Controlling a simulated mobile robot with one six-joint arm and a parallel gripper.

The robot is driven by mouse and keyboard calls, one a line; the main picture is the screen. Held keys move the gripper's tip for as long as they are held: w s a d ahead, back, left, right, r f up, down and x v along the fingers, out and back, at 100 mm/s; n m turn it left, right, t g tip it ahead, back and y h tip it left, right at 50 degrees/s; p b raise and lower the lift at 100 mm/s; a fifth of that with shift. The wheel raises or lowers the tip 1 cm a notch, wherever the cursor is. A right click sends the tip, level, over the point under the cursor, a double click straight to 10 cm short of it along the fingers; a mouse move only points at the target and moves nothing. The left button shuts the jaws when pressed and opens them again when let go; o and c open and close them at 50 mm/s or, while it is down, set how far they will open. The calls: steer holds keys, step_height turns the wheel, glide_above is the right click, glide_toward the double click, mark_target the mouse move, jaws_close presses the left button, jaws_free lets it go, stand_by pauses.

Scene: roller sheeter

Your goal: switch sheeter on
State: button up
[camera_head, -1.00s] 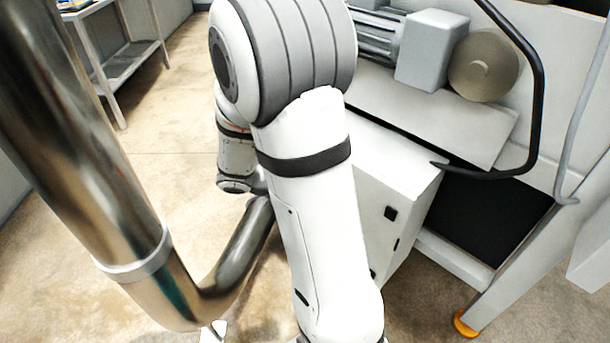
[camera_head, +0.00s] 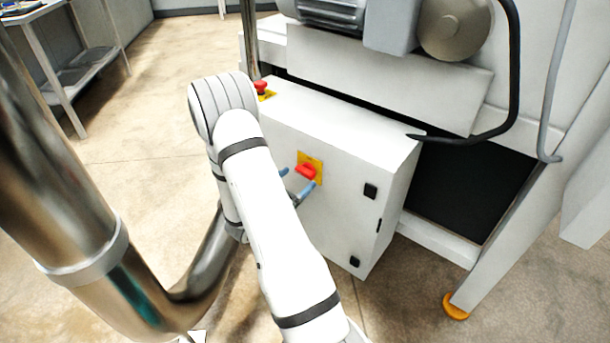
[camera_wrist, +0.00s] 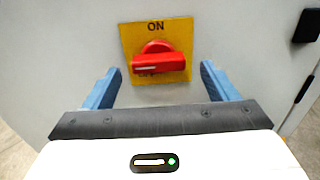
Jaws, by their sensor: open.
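The sheeter's red rotary switch (camera_head: 306,171) sits on a yellow plate on the front of a white control box. In the wrist view the red knob (camera_wrist: 157,63) is near the picture's middle, with "ON" printed above it on the yellow plate (camera_wrist: 131,38). The handle lies roughly horizontal, a white mark at its left end; lettering below it is mostly hidden. My gripper (camera_wrist: 160,85) is open, its blue fingers to the left and right of the knob, apart from it. In the head view the gripper (camera_head: 298,182) is just in front of the switch, partly behind my arm.
A red emergency stop button (camera_head: 262,88) on yellow stands at the box's far left top. The white box (camera_head: 345,130) has black latches on its right side. The sheeter's frame leg (camera_head: 505,235) and a black cable (camera_head: 512,90) are to the right. Open floor lies left.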

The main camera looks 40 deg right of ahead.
mark_target(303, 174)
steer(key=shift+x, duration=1.55)
steer(key=shift+c, duration=0.3)
